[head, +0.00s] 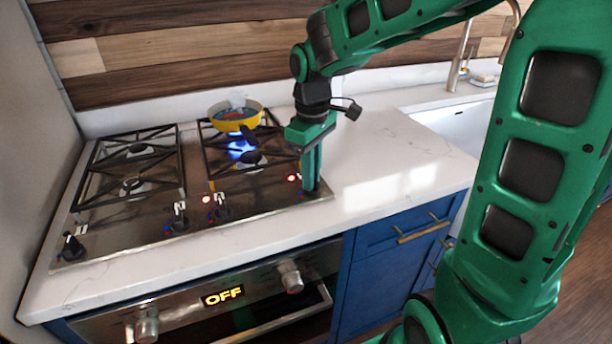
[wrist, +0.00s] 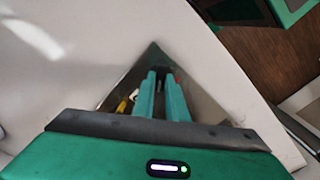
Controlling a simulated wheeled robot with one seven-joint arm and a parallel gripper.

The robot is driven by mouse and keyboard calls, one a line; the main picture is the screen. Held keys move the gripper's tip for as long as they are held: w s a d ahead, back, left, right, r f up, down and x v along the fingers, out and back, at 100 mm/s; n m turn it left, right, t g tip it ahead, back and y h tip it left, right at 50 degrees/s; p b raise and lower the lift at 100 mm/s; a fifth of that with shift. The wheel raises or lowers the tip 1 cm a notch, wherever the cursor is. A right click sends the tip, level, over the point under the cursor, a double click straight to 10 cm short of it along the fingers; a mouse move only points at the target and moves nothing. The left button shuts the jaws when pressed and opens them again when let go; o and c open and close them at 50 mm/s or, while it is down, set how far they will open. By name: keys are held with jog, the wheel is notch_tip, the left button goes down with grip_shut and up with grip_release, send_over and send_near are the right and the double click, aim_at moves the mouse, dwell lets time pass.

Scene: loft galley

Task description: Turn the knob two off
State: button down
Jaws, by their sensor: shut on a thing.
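The steel gas cooktop (head: 130,237) has a row of dark knobs along its front edge. One knob (head: 73,247) is at the left corner, and two more, a middle-left knob (head: 179,216) and a middle-right knob (head: 222,208), are near the centre. My gripper (head: 312,188) points down at the right front corner, its fingers close together and shut on the rightmost knob, which they hide. In the wrist view my gripper (wrist: 163,75) reaches down to the cooktop corner. Which knob is number two cannot be told. A blue flame (head: 240,147) burns on the right side.
A yellow pan (head: 250,110) sits on the back right grate with its handle toward the front. Red lights glow beside the middle-right knob and near my gripper. The oven display (head: 222,296) reads OFF. White counter (head: 390,180) right of the cooktop is clear, beside a sink.

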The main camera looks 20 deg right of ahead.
jog(key=shift+s, duration=0.1)
jog(key=shift+m, duration=0.5)
jog(key=shift+s+d+m, duration=0.1)
jog(key=shift+s+m, duration=0.05)
jog(key=shift+m, duration=2.75)
jog(key=shift+f, duration=0.1)
jog(key=c, duration=1.8)
grip_release()
jog(key=shift+o, duration=0.2)
